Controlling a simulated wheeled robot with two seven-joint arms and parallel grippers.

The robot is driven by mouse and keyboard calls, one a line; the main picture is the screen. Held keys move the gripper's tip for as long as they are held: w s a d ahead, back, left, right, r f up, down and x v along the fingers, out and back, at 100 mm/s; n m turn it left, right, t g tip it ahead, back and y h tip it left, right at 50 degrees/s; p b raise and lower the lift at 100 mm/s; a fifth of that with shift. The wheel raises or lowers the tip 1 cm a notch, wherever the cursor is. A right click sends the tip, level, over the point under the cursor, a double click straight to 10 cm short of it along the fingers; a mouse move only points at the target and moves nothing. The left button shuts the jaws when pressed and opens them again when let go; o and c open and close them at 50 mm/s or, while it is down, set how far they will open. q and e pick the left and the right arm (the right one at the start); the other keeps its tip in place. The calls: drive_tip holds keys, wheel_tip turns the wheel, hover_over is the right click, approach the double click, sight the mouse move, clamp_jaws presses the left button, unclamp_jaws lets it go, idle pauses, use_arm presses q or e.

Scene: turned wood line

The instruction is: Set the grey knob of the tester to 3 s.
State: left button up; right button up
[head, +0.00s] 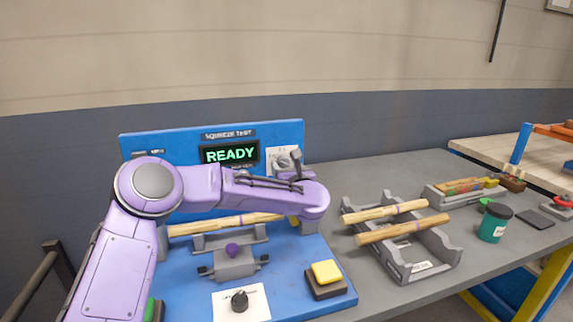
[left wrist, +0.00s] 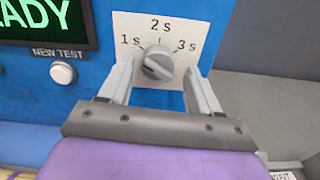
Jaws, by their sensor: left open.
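The tester (head: 212,133) is a blue panel whose screen (head: 231,153) reads READY. Its grey knob (left wrist: 158,63) sits on a white plate (left wrist: 185,24) marked 1 s, 2 s and 3 s. A ridge runs slantwise across the knob's face; I cannot tell for sure which mark it points to. My left gripper (left wrist: 157,70) is open, with one finger on each side of the knob and visible gaps between. In the head view this gripper (head: 296,161) is at the panel's right end and partly covers the plate. My right gripper is not in view.
A white NEW TEST button (left wrist: 62,73) is left of the knob. On the blue base are a yellow button (head: 326,271), a black knob (head: 239,300) and a wooden stick (head: 225,224) on supports. A grey rack (head: 408,263) with sticks and a green jar (head: 495,225) stand right.

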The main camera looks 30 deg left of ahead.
use_arm(q)
drive_tip(key=shift+w+a+r, duration=0.1)
drive_tip(key=shift+w+a, duration=0.05)
drive_tip(key=shift+a, duration=0.1)
drive_tip(key=shift+s+r, duration=0.2)
drive_tip(key=shift+s, duration=0.1)
drive_tip(key=shift+w+f, duration=0.1)
drive_tip(key=shift+w, duration=0.05)
drive_tip(key=c, duration=1)
